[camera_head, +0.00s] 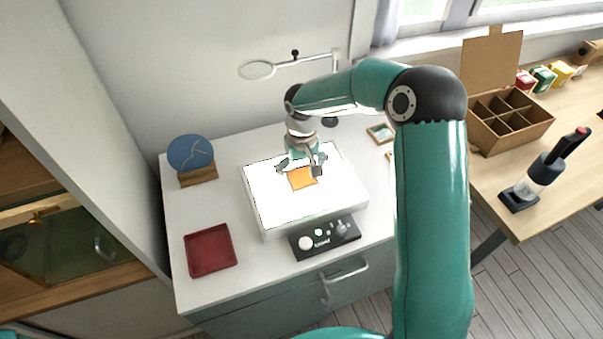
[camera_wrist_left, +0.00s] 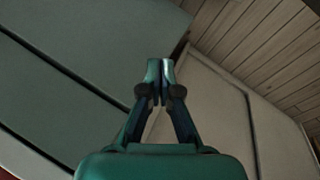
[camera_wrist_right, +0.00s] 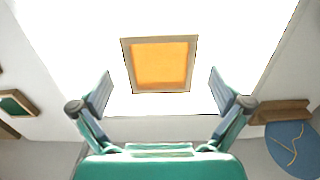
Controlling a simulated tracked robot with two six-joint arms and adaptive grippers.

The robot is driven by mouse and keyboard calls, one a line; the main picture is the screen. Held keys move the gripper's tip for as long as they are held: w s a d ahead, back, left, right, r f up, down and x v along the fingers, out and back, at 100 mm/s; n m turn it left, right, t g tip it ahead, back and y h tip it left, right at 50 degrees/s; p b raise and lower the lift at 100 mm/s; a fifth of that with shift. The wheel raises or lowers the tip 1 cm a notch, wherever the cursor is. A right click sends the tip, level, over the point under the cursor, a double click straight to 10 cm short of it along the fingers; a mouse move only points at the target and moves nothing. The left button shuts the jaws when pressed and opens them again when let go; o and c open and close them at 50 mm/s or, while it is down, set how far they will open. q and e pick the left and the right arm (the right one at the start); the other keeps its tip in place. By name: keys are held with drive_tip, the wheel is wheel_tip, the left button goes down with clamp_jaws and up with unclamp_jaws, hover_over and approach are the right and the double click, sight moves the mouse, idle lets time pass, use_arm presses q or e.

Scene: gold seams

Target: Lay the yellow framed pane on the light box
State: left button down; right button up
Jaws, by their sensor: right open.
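The yellow framed pane (camera_head: 303,179) lies flat on the bright white light box (camera_head: 275,208). In the right wrist view the pane (camera_wrist_right: 160,64) shows a light frame around an orange-yellow centre, with the glowing surface of the box around it. My right gripper (camera_head: 301,166) is over the light box at the pane. Its fingers (camera_wrist_right: 160,92) are spread wide, one to each side of the pane's near edge and apart from it, with nothing between them. My left gripper (camera_wrist_left: 161,70) shows only in its own wrist view, with its fingertips together and nothing visible in them.
A red tray (camera_head: 210,250) and a blue disc on a wooden stand (camera_head: 191,153) are to the left. A magnifier (camera_head: 257,69) stands behind. Small framed panes (camera_head: 381,133) lie to the right.

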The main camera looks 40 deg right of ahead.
sight(302, 178)
wheel_tip(302, 178, up, 11)
idle(0.4)
drive_tip(key=shift+s, duration=0.1)
idle(0.3)
